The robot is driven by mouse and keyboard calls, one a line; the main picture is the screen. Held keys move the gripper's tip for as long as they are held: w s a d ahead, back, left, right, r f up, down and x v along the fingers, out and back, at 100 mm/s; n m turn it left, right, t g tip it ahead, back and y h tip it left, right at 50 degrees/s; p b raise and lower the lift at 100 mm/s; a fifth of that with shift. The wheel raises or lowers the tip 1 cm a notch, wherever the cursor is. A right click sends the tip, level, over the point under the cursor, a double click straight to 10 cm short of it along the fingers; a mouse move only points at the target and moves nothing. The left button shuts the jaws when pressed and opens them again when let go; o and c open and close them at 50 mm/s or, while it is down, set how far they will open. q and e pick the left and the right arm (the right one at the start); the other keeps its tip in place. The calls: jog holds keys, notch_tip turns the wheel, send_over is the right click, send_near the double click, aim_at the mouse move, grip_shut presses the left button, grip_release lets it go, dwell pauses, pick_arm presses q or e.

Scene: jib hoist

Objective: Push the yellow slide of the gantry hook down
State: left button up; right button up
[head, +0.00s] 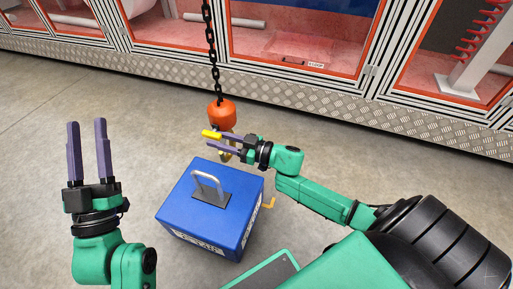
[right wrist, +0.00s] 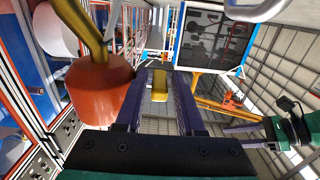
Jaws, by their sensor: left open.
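The orange hook block (head: 222,113) hangs on a dark chain, with a brass hook (head: 227,154) below it, partly hidden by my right gripper. The yellow slide (head: 211,134) sticks out at the block's lower left. My right gripper (head: 214,140) reaches in from the right at the slide's height, its purple fingers apart. In the right wrist view the slide (right wrist: 159,86) shows in the gap between the fingers, with space on both sides; contact cannot be told. The orange block (right wrist: 101,88) is left of the fingers there. My left gripper (head: 88,150) is open and empty, pointing up, far left.
A blue box (head: 181,205) with a grey handle (head: 208,186) stands on the floor just below the hook. The chain (head: 211,50) runs up from the block. Red-framed glazed cabinets (head: 290,45) line the back. The floor on the left is clear.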

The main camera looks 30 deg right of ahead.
pick_arm(q)
jog(key=s+d+f+g+y+p, duration=0.1)
jog(key=s+f+g, duration=0.3)
jog(key=f, duration=0.7)
jog(key=s+d+f+n+g+y+p, duration=0.1)
jog(key=s+f+g, duration=0.3)
jog(key=f, duration=0.6)
jog(key=s+d+f+g+p, duration=0.1)
jog(key=s+f+g, duration=0.3)
jog(key=f, duration=0.7)
jog(key=shift+s+f+n+y+p, duration=0.3)
jog(key=shift+n+y+p, duration=0.1)
jog(key=shift+p, duration=0.4)
pick_arm(e)
jog(key=v, duration=1.3)
pick_arm(q)
jog(key=shift+w, duration=0.1)
